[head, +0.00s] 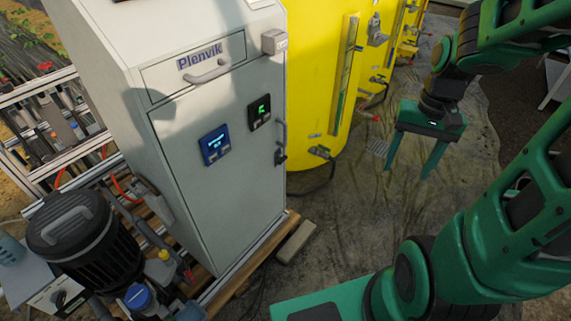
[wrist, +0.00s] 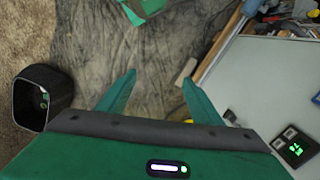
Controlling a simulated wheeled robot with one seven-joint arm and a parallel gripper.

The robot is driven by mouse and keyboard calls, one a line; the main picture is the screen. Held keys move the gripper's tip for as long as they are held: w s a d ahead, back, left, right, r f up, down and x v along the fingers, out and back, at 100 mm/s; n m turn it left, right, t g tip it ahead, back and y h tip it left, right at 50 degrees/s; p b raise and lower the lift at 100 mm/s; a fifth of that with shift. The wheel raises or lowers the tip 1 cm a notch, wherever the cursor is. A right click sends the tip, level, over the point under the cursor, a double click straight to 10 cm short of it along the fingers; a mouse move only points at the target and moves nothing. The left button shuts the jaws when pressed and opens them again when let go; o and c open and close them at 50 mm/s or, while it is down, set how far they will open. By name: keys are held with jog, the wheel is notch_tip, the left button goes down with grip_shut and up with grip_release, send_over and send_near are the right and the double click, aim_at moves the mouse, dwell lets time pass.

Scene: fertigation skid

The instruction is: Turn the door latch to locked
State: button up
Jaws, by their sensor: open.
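The grey cabinet (head: 215,185) stands left of centre in the head view, its door shut. The small dark door latch (head: 280,157) sits on the door's right edge, just below a slim upright handle (head: 283,132). Which way the latch is turned is too small to tell. My gripper (head: 406,172) is open and empty, fingers pointing down, well to the right of the latch and apart from the cabinet. In the wrist view my gripper (wrist: 159,78) has nothing between its fingers.
Yellow tanks (head: 318,75) with valves stand behind and right of the cabinet. A blue display (head: 214,145) and a green-lit display (head: 259,111) are on the door. A black lidded canister (head: 85,245) stands at the left. The floor (head: 345,225) between cabinet and gripper is mostly clear.

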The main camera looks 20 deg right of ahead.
jog(key=w+a+f+m+y, duration=0.2)
jog(key=w+a+f+y, duration=0.1)
jog(key=w+f, duration=0.9)
jog(key=m+t+y, duration=0.7)
jog(key=m+t, duration=0.8)
jog(key=m, duration=0.5)
send_near(284, 161)
jog(key=x, duration=0.9)
jog(key=shift+d, duration=0.15)
